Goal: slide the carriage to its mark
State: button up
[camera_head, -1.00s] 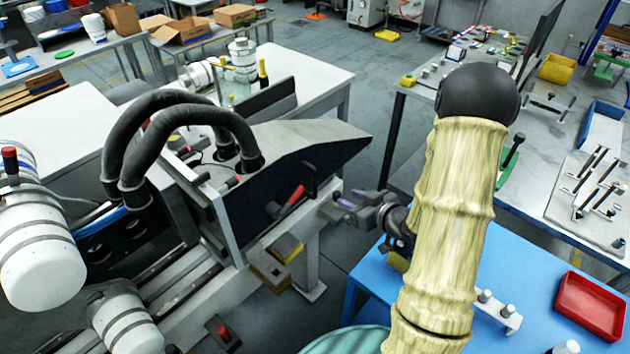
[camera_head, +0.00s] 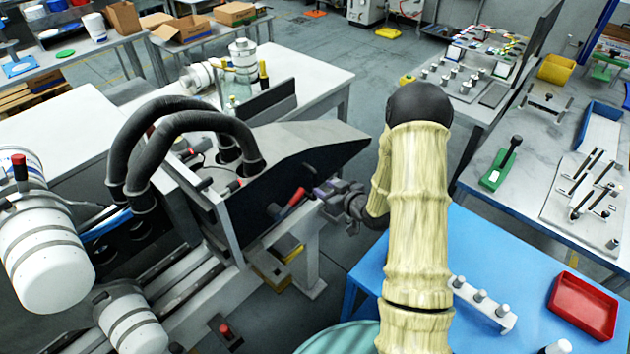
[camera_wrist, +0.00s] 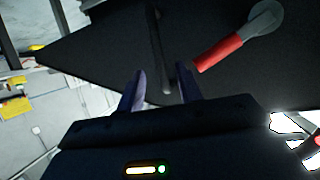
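A black angular machine housing (camera_head: 285,165) stands left of centre in the head view, with a red-handled lever (camera_head: 290,203) on its near side. A slim dark upright bar (camera_wrist: 157,45) stands out from the black face in the wrist view. I cannot tell for sure which part is the carriage, and I make out no mark. My gripper (camera_head: 322,190) is at the right of the lever, close to the black face. In the wrist view its two fingers (camera_wrist: 160,85) are apart, with the bar's lower end between them and gaps showing. The red lever (camera_wrist: 220,52) lies just right of the fingers.
A blue table (camera_head: 400,262) with a red tray (camera_head: 583,306) stands at the right below my arm. A grey workbench (camera_head: 530,190) with fixtures lies behind it. Black hoses (camera_head: 180,115) arch over the machine's left side. Open floor (camera_head: 375,120) lies beyond the housing.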

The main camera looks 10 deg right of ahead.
aim_at(316, 184)
jog(key=p+x, duration=0.1)
jog(key=x, duration=0.5)
jog(key=shift+w, duration=0.15)
jog(key=shift+c, duration=0.5)
grip_shut()
